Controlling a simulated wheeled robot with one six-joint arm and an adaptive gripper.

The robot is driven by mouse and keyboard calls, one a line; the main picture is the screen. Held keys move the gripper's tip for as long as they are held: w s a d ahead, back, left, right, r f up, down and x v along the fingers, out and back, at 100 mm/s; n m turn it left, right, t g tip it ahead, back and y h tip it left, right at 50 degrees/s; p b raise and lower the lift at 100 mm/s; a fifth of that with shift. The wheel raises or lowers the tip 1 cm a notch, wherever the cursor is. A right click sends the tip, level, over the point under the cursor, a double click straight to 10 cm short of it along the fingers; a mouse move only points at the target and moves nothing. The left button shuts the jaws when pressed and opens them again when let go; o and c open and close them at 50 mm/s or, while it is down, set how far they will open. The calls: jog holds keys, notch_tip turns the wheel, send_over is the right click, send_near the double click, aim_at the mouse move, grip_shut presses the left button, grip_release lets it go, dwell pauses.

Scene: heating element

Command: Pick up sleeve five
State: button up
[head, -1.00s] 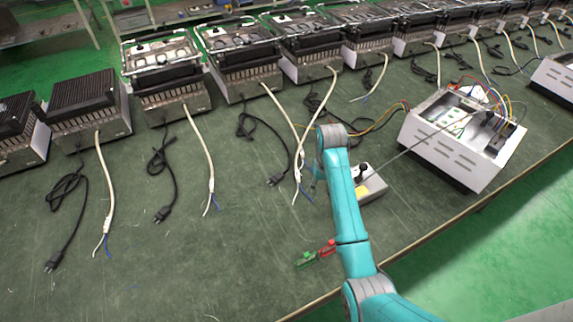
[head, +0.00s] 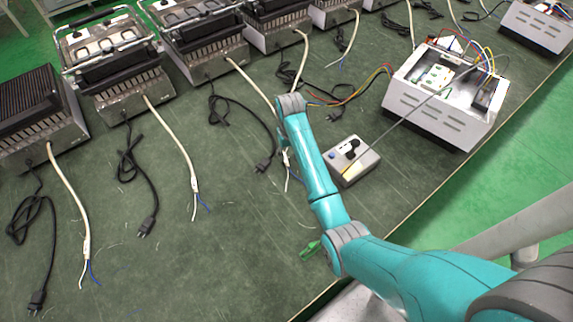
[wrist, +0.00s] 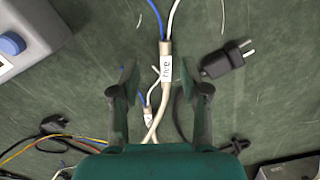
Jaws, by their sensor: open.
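A white sleeve (wrist: 165,66) with a small printed label, apparently "five", sits on a white cable in the wrist view. Blue and white wire ends come out of its top. My gripper (wrist: 160,78) is open, with one finger on each side of this sleeve and a gap on both sides. A second labelled white sleeve (wrist: 147,115) shows lower down, between the fingers and partly behind the cable. In the head view, a white cable end with a sleeve (head: 286,159) lies beside my arm, and my gripper is mostly hidden there.
A black plug (wrist: 228,60) lies right of my gripper. A grey box with a blue knob (wrist: 20,40) is at upper left; it also shows in the head view (head: 352,163). An open white case (head: 444,98) stands farther right. A green clip (head: 310,250) lies near the table edge.

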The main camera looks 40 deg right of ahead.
aim_at(287, 163)
jog(key=shift+w+a+f, duration=0.15)
jog(key=shift+f, duration=1.2)
jog(key=shift+w+a+f, duration=0.1)
jog(key=shift+a+f, duration=0.05)
jog(key=shift+f, duration=1.15)
grip_shut()
